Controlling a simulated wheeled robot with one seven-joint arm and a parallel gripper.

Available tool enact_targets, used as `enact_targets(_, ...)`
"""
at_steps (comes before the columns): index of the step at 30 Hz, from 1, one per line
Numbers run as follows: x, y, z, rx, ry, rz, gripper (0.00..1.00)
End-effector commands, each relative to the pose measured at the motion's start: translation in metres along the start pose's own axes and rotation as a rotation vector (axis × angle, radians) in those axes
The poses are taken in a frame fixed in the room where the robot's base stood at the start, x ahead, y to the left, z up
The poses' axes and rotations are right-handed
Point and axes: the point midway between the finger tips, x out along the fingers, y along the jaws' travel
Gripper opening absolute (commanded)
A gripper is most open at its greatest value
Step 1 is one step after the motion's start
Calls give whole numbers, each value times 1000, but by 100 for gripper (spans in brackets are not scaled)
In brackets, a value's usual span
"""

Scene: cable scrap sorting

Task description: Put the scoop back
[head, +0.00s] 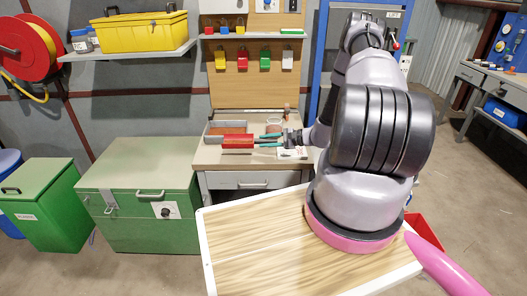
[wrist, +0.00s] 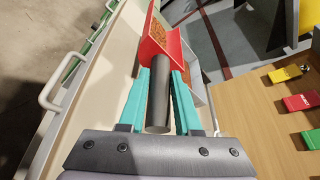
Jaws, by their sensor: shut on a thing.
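My gripper (head: 260,142) is out over the workbench in the head view, with its teal fingers pointing left. It is shut on the dark handle (wrist: 158,105) of the red scoop (head: 237,141). In the wrist view the scoop's red pan (wrist: 177,45) lies beyond the fingertips, and brown granules (wrist: 162,38) show inside it. Whether the scoop touches the bench is hard to tell. A grey tray (head: 208,130) with an orange-brown inside sits just behind the scoop on the bench.
The workbench (head: 208,158) has a drawer in front. A beige cup (head: 273,123) stands near the gripper. Padlocks, a red one (head: 242,63) among them, hang on the backboard under a shelf. A green chest (head: 140,190) stands to the left. My wooden top (head: 255,245) is bare in front.

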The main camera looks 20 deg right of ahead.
Motion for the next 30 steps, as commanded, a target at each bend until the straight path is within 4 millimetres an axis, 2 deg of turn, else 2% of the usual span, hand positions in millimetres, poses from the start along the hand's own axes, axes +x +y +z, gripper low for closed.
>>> enact_targets(10,11,28,-26,1,-2,-1,0)
enact_targets(21,12,31,-29,1,-1,-1,0)
enact_targets(22,12,31,-30,0,0,0,40)
enact_targets(24,12,31,-29,0,0,0,62)
enact_targets(30,12,31,-29,0,0,1,62)
